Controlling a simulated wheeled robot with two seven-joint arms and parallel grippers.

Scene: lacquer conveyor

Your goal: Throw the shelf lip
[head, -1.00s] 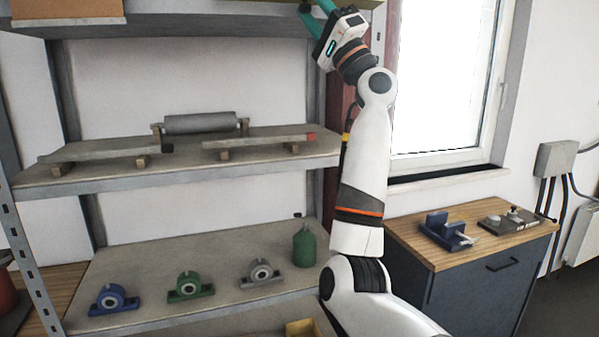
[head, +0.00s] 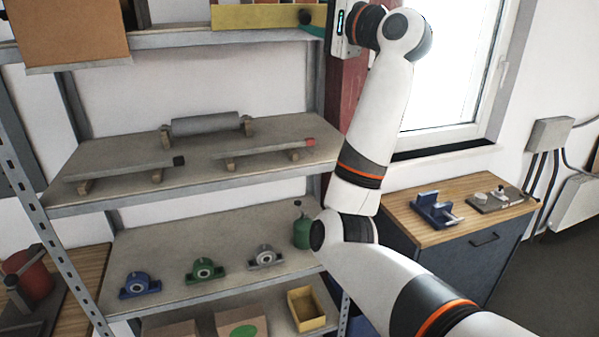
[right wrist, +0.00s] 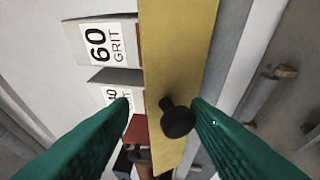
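The shelf lip (head: 252,17) is a yellow strip along the front of the top shelf, with a black knob (head: 305,17) near its right end. In the right wrist view the yellow lip (right wrist: 185,40) runs down the middle, and the black knob (right wrist: 179,122) stands out from it. My right gripper (right wrist: 161,103) is open, with its teal fingers on either side of the knob. The knob is nearer the right-hand finger; whether they touch is unclear. In the head view the right gripper (head: 313,30) is partly cut off at the top. My left gripper is not in view.
A cardboard box (head: 70,32) is at the top shelf's left. The middle shelf (head: 120,192) holds a roller and bars; the lower one holds bearing blocks and a green bottle (head: 302,232). A red post (head: 345,90) stands at right.

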